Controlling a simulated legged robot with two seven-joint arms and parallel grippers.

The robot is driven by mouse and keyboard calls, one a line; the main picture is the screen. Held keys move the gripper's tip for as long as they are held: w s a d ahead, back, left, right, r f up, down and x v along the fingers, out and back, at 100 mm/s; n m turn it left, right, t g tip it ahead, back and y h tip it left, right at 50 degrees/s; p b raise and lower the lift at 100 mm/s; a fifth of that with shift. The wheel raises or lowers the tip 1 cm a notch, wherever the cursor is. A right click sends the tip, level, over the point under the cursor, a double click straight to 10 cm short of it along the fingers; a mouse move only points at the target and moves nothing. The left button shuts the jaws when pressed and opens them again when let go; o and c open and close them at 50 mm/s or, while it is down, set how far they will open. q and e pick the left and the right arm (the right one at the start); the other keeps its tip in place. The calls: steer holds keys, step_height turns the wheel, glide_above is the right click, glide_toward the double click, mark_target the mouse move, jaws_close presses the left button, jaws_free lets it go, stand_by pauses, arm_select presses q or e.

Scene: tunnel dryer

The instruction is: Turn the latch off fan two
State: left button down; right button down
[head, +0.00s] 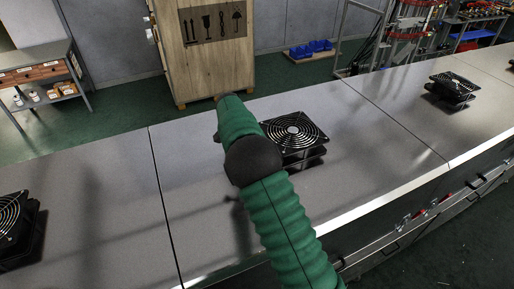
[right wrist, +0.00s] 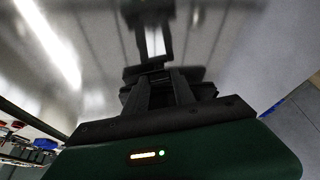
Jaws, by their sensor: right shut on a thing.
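A black square fan (head: 296,131) with a round wire guard lies on the grey bench top near the middle of the head view. My green right arm crosses in front of its left side, and the arm hides the right gripper there. In the right wrist view my right gripper (right wrist: 160,88) is shut on a dark part (right wrist: 155,65), which is blurred. I cannot tell its exact shape or whether it is the latch. No latch shows clearly in the head view. My left gripper is out of view.
Other black fans sit at the left edge (head: 12,228) and far right (head: 453,87) of the bench (head: 110,200). A wooden crate (head: 205,55) stands behind it, and a shelf table (head: 38,72) at the far left. The bench between fans is clear.

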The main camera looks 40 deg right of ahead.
steer(key=shift+w+m+g+p, duration=0.2)
steer(key=shift+m+g+p, duration=0.2)
steer(key=shift+m+p, duration=0.55)
steer(key=shift+m, duration=0.45)
steer(key=c, duration=1.2)
jaws_free()
steer(key=shift+c, duration=0.2)
steer(key=shift+o, duration=1)
steer(key=shift+w, duration=0.1)
steer(key=v, duration=1.6)
steer(key=shift+w+r, duration=0.3)
steer(key=shift+r, duration=0.1)
